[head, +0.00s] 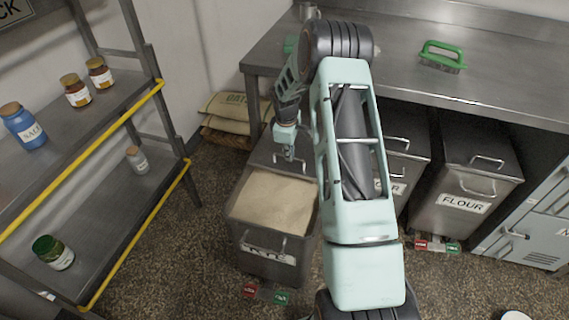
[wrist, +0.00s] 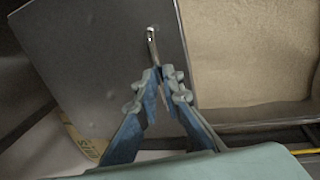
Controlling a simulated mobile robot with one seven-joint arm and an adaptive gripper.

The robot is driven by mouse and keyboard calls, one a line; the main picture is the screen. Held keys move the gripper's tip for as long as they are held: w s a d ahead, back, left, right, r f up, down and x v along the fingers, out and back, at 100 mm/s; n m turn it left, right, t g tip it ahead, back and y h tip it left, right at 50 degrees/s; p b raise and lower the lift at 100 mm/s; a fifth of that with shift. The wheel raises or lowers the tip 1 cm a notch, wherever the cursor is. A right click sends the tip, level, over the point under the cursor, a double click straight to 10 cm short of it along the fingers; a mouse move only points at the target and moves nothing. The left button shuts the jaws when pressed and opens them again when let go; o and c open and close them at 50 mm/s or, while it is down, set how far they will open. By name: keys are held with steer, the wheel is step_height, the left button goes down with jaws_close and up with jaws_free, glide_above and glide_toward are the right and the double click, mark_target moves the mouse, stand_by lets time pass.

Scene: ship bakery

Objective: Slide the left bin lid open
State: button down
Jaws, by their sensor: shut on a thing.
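The left bin (head: 268,258) is a grey metal bin on the floor with a label on its front, partly unreadable. Its top is largely uncovered and shows tan, powdery contents, also in the wrist view (wrist: 250,50). The grey lid (head: 262,158) lies toward the back of the bin. In the wrist view the flat lid (wrist: 90,55) fills the left side, beside the contents. My gripper (head: 289,152) is over the lid. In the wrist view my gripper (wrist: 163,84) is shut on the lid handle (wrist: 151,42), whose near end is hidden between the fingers.
A middle bin (head: 407,145) and a flour bin (head: 465,185) stand closed under the steel counter (head: 395,65). A green brush (head: 442,57) lies on the counter. A shelf (head: 95,130) with jars stands left. Sacks (head: 228,110) lie behind the left bin.

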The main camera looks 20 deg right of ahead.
steer(key=shift+w+d, duration=0.7)
steer(key=shift+w, duration=0.15)
steer(key=c, duration=2)
jaws_free()
steer(key=shift+c, duration=0.2)
steer(key=shift+r, duration=0.1)
step_height(320, 180, up, 12)
steer(key=s+a, duration=0.1)
steer(key=s, duration=0.1)
steer(key=shift+a+f, duration=0.2)
steer(key=shift+a, duration=0.05)
